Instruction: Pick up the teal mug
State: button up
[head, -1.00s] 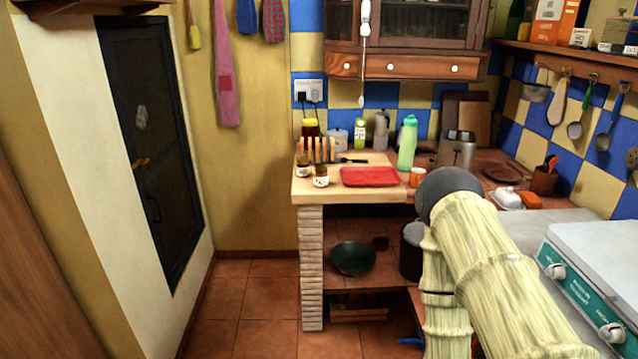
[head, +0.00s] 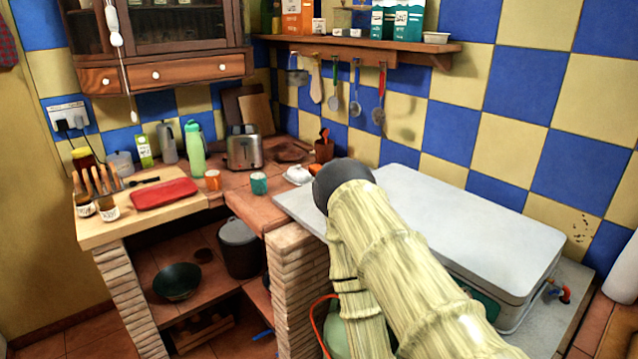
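The teal mug (head: 259,183) stands on the tiled counter in front of the steel toaster (head: 243,148). An orange mug (head: 213,180) stands just to its left, apart from it. My own arm, in a pale ribbed cover with a dark round joint, reaches up through the lower right of the head view. The joint is to the right of the teal mug in the picture. My gripper does not show.
A red tray (head: 165,194) lies on the wooden counter (head: 100,231), left of the mugs, near jars and a green bottle (head: 194,152). A white butter dish (head: 298,174) and a utensil pot (head: 324,150) stand to the right. A large white-lidded stove (head: 460,220) fills the right side.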

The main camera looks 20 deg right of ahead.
aim_at(261, 186)
jog(key=z, duration=0.3)
jog(key=k, duration=0.4)
jog(key=u, duration=1.25)
jog(key=i, duration=1.35)
jog(key=z, duration=0.5)
jog(key=i, duration=0.9)
jog(key=z, duration=0.85)
